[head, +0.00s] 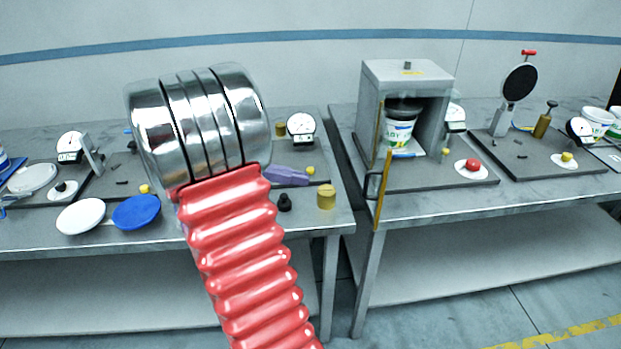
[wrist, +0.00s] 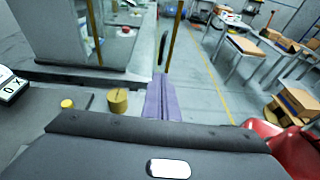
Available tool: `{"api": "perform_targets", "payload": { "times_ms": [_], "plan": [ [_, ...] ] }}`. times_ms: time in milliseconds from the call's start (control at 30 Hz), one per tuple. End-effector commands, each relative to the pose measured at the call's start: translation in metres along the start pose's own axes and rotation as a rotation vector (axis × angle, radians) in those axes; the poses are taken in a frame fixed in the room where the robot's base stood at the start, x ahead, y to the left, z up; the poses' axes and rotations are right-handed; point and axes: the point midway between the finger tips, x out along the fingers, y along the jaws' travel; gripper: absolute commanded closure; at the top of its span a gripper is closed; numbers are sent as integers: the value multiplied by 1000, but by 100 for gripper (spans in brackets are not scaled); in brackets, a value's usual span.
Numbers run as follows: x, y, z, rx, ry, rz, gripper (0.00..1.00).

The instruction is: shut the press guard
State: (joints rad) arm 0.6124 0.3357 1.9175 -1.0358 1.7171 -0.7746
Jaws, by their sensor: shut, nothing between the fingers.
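The press (head: 376,72) is a grey box housing on the right bench, with a white labelled tub (head: 400,128) inside. Its guard (head: 382,190), a clear panel with yellow edges and a dark handle (head: 370,186), stands swung open toward the front, nearly edge-on in the head view. In the wrist view the guard's yellow edge (wrist: 175,32) and the handle (wrist: 163,52) are ahead of my gripper. My gripper (head: 300,177) has purple fingers, shut and empty, left of the guard and apart from it. The fingers also show in the wrist view (wrist: 160,98). My arm hides part of the left bench.
A brass cylinder (head: 326,197) and a black knob (head: 285,203) stand on the left bench near my gripper. A dial gauge (head: 301,126) is behind it. A red button (head: 473,165) sits right of the press. A narrow gap separates the benches.

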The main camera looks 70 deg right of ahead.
Motion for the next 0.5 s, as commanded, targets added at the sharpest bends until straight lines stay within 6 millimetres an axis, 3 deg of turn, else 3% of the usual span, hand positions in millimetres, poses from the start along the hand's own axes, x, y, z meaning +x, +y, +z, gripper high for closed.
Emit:
{"api": "perform_targets", "payload": {
  "times_ms": [500],
  "plan": [
    [77,-1,0,0,1,-4,100]
  ]
}}
